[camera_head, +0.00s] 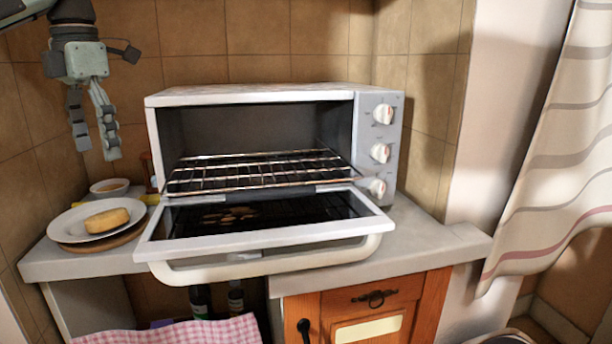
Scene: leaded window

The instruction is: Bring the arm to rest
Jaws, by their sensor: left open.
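My left gripper (97,148) hangs at the upper left, fingers pointing down. It is open and empty, above and behind the plate and clear of the counter. Its arm comes in from the top left corner. My right gripper does not show. A white toaster oven (250,95) stands on the counter, with its door (263,237) folded down at the front. A wire rack (258,172) inside is bare.
A white plate (66,226) with a yellow-brown piece of food (107,220) and a small bowl (110,186) stand left of the oven on the counter (440,243). A curtain (560,160) hangs at the right. Tiled walls close off the back and left.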

